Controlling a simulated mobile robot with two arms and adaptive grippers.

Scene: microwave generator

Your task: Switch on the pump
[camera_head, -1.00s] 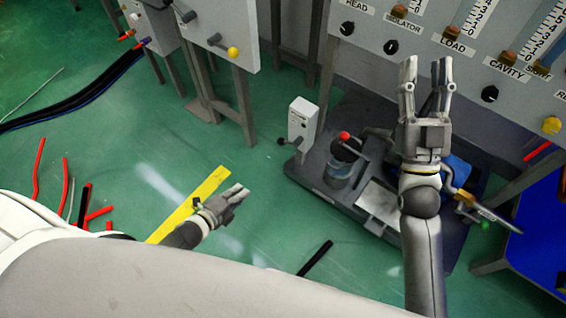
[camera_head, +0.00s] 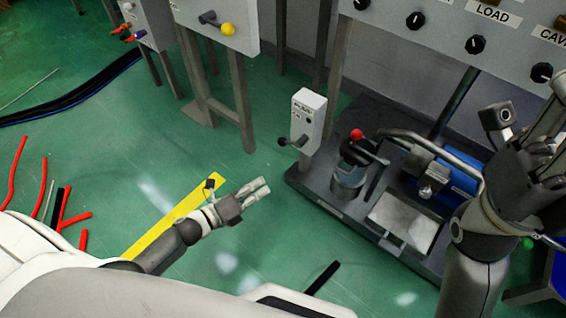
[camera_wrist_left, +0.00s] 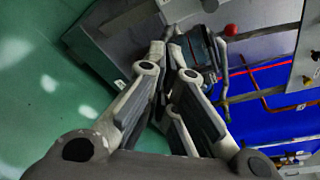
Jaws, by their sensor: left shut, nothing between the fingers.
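A small pale switch box (camera_head: 308,117) with a black-knobbed lever (camera_head: 290,141) stands at the corner of the dark pump base (camera_head: 322,199). Its label is too small to read surely. The pump's blue motor (camera_head: 462,178) and a red-knobbed handle (camera_head: 357,135) sit on that base. My left gripper (camera_head: 266,187) is shut and empty, left of the base and below the lever, apart from both. Its fingers also show in the left wrist view (camera_wrist_left: 172,48), with the red knob (camera_wrist_left: 231,30) beyond. My right gripper (camera_head: 556,112) is at the right edge, partly cut off, its fingertips unclear.
A grey panel (camera_head: 400,52) with black knobs hangs over the base at the upper right. A cabinet (camera_head: 236,12) with a yellow-knobbed lever stands upper left. Red tubes (camera_head: 57,215) and a yellow strip (camera_head: 140,244) lie on the green floor.

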